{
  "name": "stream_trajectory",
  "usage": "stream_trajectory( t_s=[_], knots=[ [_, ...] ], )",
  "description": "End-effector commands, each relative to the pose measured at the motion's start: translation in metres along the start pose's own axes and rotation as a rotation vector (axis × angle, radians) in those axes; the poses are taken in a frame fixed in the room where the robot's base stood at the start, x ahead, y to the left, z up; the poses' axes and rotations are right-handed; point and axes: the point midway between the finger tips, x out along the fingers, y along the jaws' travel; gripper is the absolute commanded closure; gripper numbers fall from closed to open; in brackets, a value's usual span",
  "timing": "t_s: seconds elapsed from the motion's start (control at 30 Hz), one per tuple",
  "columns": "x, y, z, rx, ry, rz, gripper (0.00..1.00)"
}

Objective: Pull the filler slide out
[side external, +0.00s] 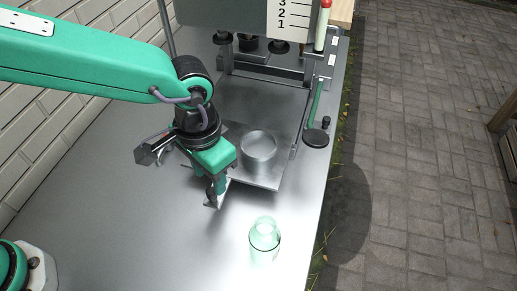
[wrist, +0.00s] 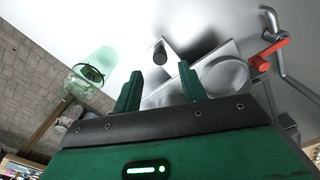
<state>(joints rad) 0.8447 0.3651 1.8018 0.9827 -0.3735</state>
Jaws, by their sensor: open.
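The filler slide appears to be the flat metal plate (side external: 268,182) that carries a round metal cup (side external: 259,150), low in front of the machine. In the wrist view the cup (wrist: 226,76) lies right of my fingers, and a dark round knob (wrist: 159,54) stands just beyond the gap between the fingertips. My gripper (side external: 214,199) is at the plate's left front corner, pointing down. In the wrist view its two green fingers (wrist: 160,72) are apart with nothing held between them. I cannot tell whether a finger touches the plate. The knob is hidden in the side view.
A clear greenish glass jar (side external: 264,240) stands on the metal bench in front of the plate. A lever with a black round pad (side external: 316,138) is at right. A red-handled bent rod shows in the wrist view (wrist: 268,50). A brick wall (side external: 60,115) bounds the left.

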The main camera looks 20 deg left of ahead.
Motion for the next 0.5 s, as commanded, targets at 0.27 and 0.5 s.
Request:
stream_trajectory(
  t_s=[0.27,0.5],
  knots=[
    [-0.03,0.001,-0.001,0.001,0.004,0.001,0.59],
    [-0.034,0.001,0.0,0.001,0.001,0.001,0.59]
  ],
)
